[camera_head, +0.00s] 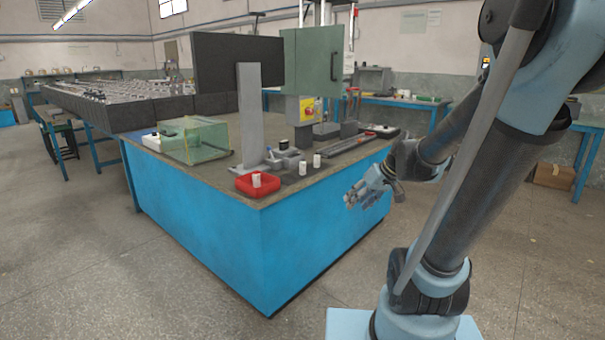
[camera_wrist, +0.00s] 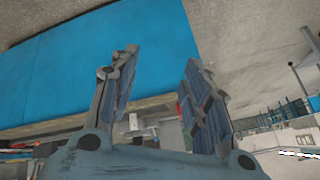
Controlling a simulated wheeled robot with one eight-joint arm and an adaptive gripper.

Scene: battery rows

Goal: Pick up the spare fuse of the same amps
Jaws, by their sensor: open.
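Several small white cylinders that look like fuses are on the blue bench (camera_head: 255,245). One fuse (camera_head: 256,180) stands in a red tray (camera_head: 271,187) near the front edge. Two more, a left one (camera_head: 302,168) and a right one (camera_head: 317,161), stand on the bench top to the right of the tray. Any amp markings are too small to read. My gripper (camera_head: 354,198) is off the bench's right side, apart from the fuses. In the wrist view its fingers (camera_wrist: 160,66) are spread with nothing between them.
A grey upright plate (camera_head: 250,110) stands behind the tray. A clear greenish box (camera_head: 195,141) is at the bench's left. A green cabinet (camera_head: 312,70) and dark panel (camera_head: 238,62) rise behind. Open floor (camera_head: 500,240) lies right of the bench.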

